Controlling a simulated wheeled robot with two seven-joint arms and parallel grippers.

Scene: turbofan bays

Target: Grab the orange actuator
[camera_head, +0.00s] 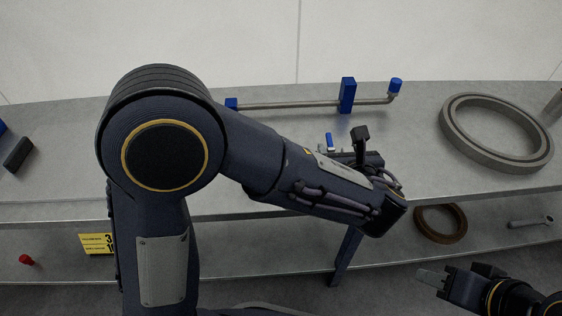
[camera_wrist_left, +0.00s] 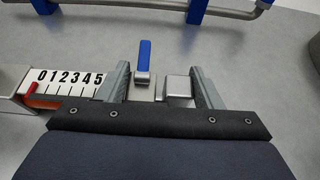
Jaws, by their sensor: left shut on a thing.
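In the left wrist view, an orange part (camera_wrist_left: 44,102), likely the actuator, shows only as a small strip below a white scale plate (camera_wrist_left: 70,80) marked 0 to 5. A red pointer lies at its left. My left gripper (camera_wrist_left: 162,84) is shut on a metal block (camera_wrist_left: 178,89), beside an upright blue lever (camera_wrist_left: 144,56). I cannot tell whether block and orange part are one body; my gripper's palm hides the lower part. In the head view, the blue lever (camera_head: 330,141) shows just past my left gripper (camera_head: 345,158). My right gripper (camera_head: 432,277) is low at the right, away from the bench.
A pipe (camera_head: 300,104) with blue brackets runs along the back of the bench. A large grey ring (camera_head: 495,132) lies at the right. A lower shelf holds a brown ring (camera_head: 441,223), a wrench (camera_head: 530,222) and a red knob (camera_head: 26,260).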

